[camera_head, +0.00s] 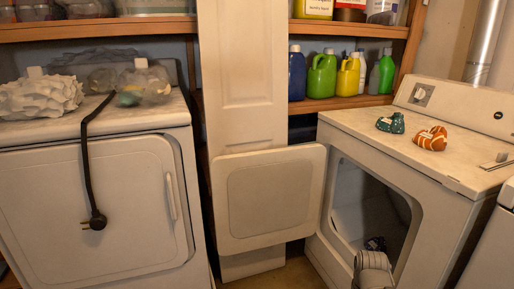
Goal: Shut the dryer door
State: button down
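The dryer (448,183) stands at the right, with its front opening (370,210) uncovered. Its door (269,194) is wide open, swung out to the left from the left edge of the opening. The door's pale flat panel faces me. My arm reaches up from the bottom edge, right of the door. My gripper (376,244) shows as a small dark shape in front of the lower part of the opening, apart from the door. It is too small to tell whether the fingers are open or whether it is inside the drum.
A second white machine (90,215) with a shut door stands at the left, a black plug cord (87,165) hanging over its front. Shelves hold bottles (321,75) behind. A little floor (285,275) shows below the door.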

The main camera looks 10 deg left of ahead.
aim_at(261, 199)
jog(key=z, duration=0.05)
jog(key=i, duration=1)
jog(key=u, duration=0.05)
